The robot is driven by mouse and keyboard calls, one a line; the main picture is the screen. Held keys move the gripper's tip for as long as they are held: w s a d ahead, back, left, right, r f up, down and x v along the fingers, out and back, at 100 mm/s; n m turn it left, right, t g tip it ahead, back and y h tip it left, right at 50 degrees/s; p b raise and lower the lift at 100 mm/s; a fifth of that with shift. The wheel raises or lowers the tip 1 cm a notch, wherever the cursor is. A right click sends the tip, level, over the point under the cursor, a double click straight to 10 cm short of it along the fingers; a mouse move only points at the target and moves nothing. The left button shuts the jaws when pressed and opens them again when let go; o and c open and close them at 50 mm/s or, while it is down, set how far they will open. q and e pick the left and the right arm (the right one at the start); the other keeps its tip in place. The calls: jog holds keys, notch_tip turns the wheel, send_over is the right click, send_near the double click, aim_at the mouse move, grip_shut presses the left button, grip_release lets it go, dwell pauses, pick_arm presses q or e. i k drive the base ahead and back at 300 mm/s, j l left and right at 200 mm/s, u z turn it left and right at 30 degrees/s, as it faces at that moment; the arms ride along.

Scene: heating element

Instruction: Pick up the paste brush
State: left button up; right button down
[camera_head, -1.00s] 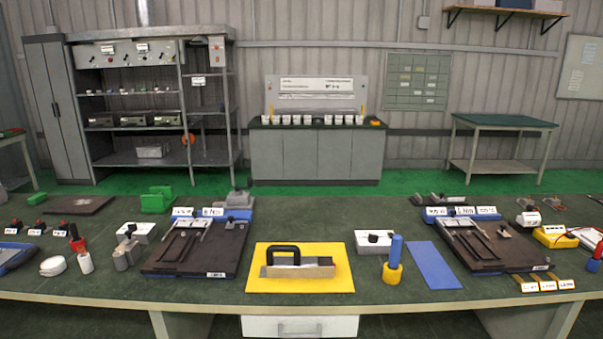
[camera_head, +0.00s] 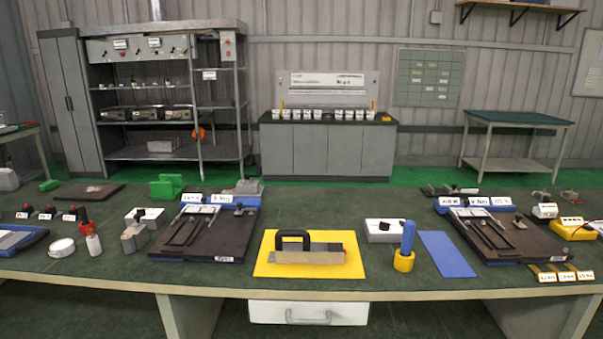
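No object is plainly recognisable as the paste brush. An upright blue handle (camera_head: 408,236) stands in a yellow round holder (camera_head: 403,262) right of the centre of the bench; its lower end is hidden. A black-handled flat tool (camera_head: 306,251) lies on a yellow mat (camera_head: 290,273) at the bench's middle. At the left stand a small white bottle (camera_head: 93,245) with a red top and a red item (camera_head: 83,221) just behind it. Neither of my grippers shows in the head view.
The green-topped bench (camera_head: 215,281) spans the view. Dark fixture boards stand left (camera_head: 197,238) and right (camera_head: 507,240) of the mat. A blue sheet (camera_head: 447,255) lies right of the blue handle. A white box (camera_head: 385,230) stands behind that handle. A white drawer (camera_head: 308,312) is below the bench top.

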aim_at(84, 216)
jog(key=u, duration=1.3)
